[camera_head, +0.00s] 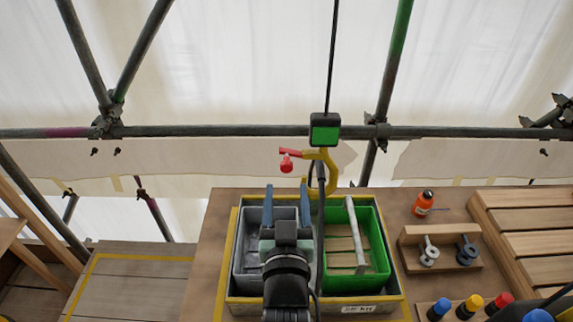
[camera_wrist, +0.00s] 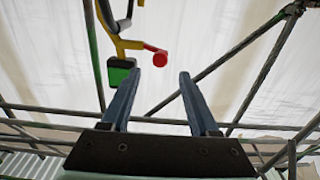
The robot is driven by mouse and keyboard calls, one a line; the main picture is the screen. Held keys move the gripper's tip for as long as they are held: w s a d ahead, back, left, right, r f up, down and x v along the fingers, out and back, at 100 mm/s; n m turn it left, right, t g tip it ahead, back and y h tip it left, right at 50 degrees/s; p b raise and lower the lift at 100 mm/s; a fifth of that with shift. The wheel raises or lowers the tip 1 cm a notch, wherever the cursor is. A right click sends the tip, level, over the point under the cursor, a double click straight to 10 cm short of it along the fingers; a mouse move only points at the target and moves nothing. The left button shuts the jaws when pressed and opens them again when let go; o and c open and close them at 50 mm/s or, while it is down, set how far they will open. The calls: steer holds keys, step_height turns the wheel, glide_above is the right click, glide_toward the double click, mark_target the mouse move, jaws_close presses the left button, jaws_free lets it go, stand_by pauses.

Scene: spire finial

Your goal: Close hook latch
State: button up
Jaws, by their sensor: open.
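A yellow hook (camera_head: 333,172) hangs below a black block with a green face (camera_head: 325,130) on a dark line. Its red latch (camera_head: 291,152) sticks out to the left from the hook's top, with a red knob (camera_head: 286,163) at its end. The latch does not lie across the hook's mouth. My gripper (camera_head: 286,187) is open and empty, with its blue fingers pointing up, below and near the knob. In the wrist view the red knob (camera_wrist: 160,59) appears just beyond and between the fingertips of my gripper (camera_wrist: 161,73), apart from them. The hook's lower end is partly hidden in the head view.
Below the hook are a grey bin (camera_head: 249,255) and a green bin (camera_head: 376,248). An orange bottle (camera_head: 423,204) and a wooden block with metal fittings (camera_head: 412,240) stand at the right. Scaffold pipes (camera_head: 220,131) cross behind. The air left of the knob is free.

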mark_target(287, 170)
steer(key=shift+w+p, duration=0.75)
steer(key=shift+w, duration=2.55)
jaws_close()
